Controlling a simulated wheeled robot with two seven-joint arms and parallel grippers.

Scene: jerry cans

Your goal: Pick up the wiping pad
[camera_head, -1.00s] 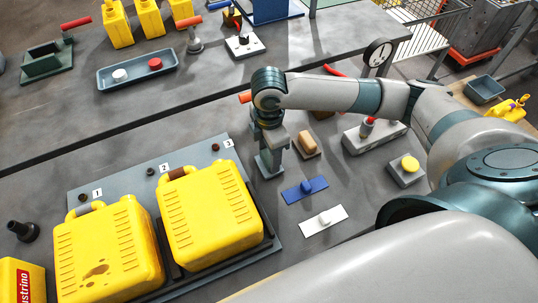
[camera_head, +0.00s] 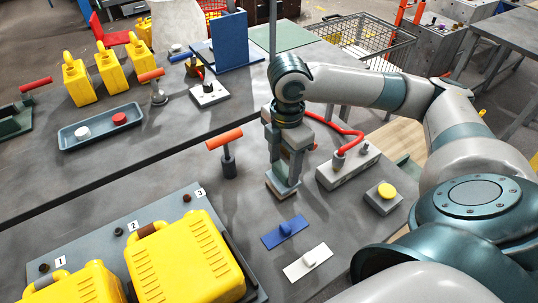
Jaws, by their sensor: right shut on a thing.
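The brown wiping pad (camera_head: 270,191) is on the grey bench, mostly hidden by my right gripper; only its lower edges show. My right gripper (camera_head: 284,180) points down over it, with its fingers around it, and is shut on it. I cannot tell whether the pad is clear of the bench. A blue plate with a small grip (camera_head: 285,232) and a white plate with a grip (camera_head: 307,263) lie in front of it. My left gripper is not in view.
Yellow jerry cans (camera_head: 188,262) stand on a numbered grey board at the lower left. An orange-handled tool (camera_head: 227,152) stands left of my gripper. A yellow button box (camera_head: 383,196) and a grey block with a red hose (camera_head: 347,168) are to the right.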

